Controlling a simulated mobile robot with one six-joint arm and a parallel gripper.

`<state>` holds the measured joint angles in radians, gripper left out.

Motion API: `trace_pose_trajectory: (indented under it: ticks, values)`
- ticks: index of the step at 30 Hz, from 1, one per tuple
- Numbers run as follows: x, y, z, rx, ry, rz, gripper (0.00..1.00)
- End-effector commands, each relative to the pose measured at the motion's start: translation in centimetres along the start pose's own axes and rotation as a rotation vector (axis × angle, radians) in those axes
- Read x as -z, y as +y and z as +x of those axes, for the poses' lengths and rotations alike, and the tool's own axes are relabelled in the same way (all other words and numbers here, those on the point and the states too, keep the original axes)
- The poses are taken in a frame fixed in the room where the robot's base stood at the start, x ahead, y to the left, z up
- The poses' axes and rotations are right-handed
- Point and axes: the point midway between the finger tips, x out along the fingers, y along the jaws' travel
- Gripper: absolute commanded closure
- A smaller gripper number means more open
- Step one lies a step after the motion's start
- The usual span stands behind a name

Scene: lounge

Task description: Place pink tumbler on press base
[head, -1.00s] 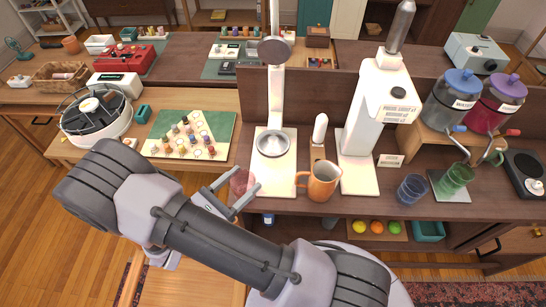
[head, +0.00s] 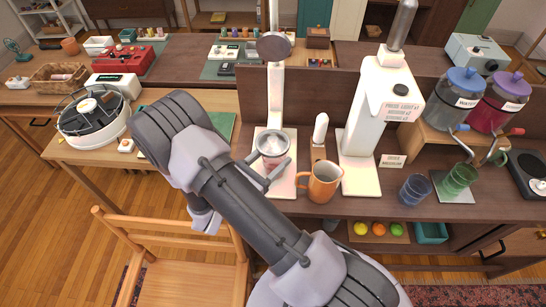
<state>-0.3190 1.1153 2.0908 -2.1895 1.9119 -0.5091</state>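The pink tumbler (head: 271,163) is between the fingers of my gripper (head: 266,172), which is shut on it. It is below the silver cone-shaped cup of the left white press stand (head: 276,95), over that stand's flat white base (head: 284,187). The cup and the fingers hide part of the tumbler, and I cannot tell whether its bottom touches the base. My arm reaches in from the lower right and hides the front left of the base.
An orange mug (head: 321,183) stands close right of my gripper. A white machine with a printed label (head: 372,130) is behind it. Blue (head: 415,190) and green (head: 459,180) tumblers stand further right. A wooden chair (head: 180,262) is at the front left.

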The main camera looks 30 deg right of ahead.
Motion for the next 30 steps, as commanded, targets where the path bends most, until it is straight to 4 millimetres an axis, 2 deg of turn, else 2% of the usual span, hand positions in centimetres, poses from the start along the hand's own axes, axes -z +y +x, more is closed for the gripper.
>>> trace_pose_trajectory:
  ticks: [2, 3, 6, 17, 30]
  values:
    - [0.4, 0.0, 0.0, 0.000, 0.000, 0.000, 1.00]
    - [0.3, 0.0, 0.0, 0.000, 0.000, 0.000, 0.33]
    - [0.3, 0.0, 0.0, 0.000, 0.000, 0.000, 0.17]
    - [-0.3, 0.1, -0.3, -0.002, 0.000, 0.000, 0.17]
    - [-0.2, 0.1, -10.5, -0.004, 0.000, 0.001, 0.17]
